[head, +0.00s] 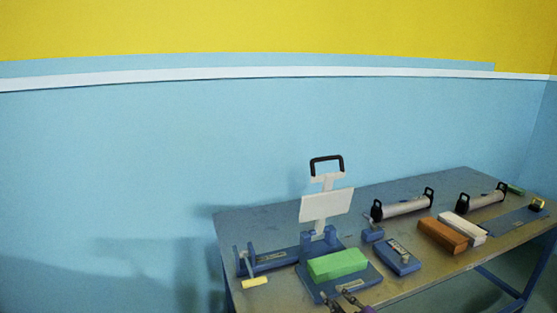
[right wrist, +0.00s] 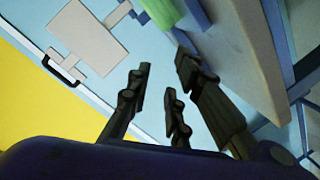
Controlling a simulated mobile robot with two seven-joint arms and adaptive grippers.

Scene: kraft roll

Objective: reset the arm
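My right gripper (head: 338,298) shows at the bottom edge of the head view, in front of the table's near edge and a blue-based stand. In the right wrist view its dark fingers (right wrist: 160,78) are spread apart with nothing between them. The stand has a white upright arm with a flat white plate (head: 326,205) and a black handle (head: 326,160) on top. The plate also shows in the right wrist view (right wrist: 88,38), apart from the fingers. A green block (head: 337,264) lies on the stand's blue base. My left gripper is not in view.
The table (head: 285,216) also bears a blue holder (head: 275,260), a yellow piece (head: 254,282), a blue box (head: 398,258), brown (head: 441,235) and white (head: 464,229) blocks, and two black-handled rollers (head: 404,207) (head: 484,200). Bare wall lies left of the table.

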